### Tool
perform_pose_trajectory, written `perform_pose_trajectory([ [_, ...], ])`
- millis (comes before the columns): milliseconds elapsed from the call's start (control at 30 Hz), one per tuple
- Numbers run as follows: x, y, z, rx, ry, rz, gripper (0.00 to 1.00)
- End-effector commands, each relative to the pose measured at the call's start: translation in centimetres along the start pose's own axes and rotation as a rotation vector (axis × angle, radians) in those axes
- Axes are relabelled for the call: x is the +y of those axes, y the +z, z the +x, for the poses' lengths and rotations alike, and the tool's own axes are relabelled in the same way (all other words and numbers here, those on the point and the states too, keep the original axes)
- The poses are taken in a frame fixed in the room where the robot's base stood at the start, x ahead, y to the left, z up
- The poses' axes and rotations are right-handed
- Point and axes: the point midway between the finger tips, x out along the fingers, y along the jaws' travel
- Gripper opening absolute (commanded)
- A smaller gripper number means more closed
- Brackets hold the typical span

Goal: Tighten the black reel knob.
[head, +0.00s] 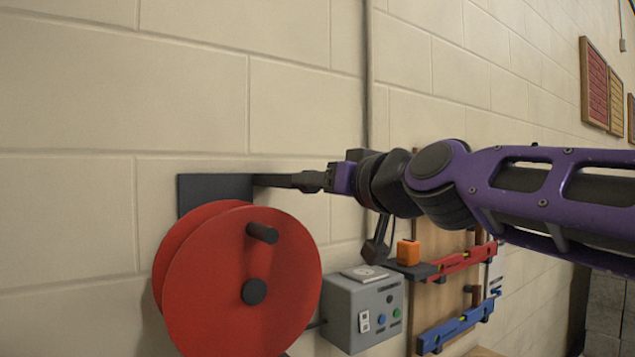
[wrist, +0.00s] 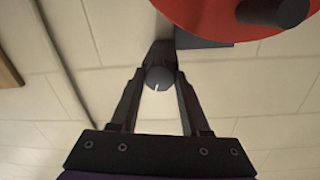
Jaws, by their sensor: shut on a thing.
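The black reel knob (wrist: 159,77) is a dark round knob with a short white mark on its face. In the wrist view it sits between the tips of my gripper (wrist: 158,72), whose two fingers are shut on it from either side. In the head view my gripper (head: 262,180) reaches left along the wall to the dark bracket (head: 200,188) above the red reel (head: 215,300). The knob cannot be made out there. The red reel's edge also shows at the top of the wrist view (wrist: 215,14).
The reel's face has a dark peg handle (head: 263,232) and a dark hub (head: 254,291), just below my gripper. A grey control box (head: 345,312) is right of the reel. A board holds a red level (head: 465,260) and a blue level (head: 455,328). A conduit (head: 369,80) runs up the wall.

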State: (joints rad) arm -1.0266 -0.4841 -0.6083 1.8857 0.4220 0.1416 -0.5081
Motion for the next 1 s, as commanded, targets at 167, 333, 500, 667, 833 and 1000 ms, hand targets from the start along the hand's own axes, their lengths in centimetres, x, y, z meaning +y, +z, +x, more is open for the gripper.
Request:
perform_pose_trajectory([
  [167, 0.04, 0.04, 0.03, -0.011, -0.001, 0.167, 0.00],
  [333, 0.08, 0.02, 0.03, -0.020, -0.002, 0.329, 0.00],
  [500, 0.15, -0.03, 0.01, -0.029, -0.003, 0.491, 0.00],
  [667, 0.17, -0.03, 0.02, -0.038, -0.005, 0.642, 0.00],
  [833, 0.18, -0.01, 0.04, -0.047, -0.006, 0.799, 0.00],
  [1000, 0.21, -0.01, 0.03, -0.055, -0.008, 0.940, 0.00],
])
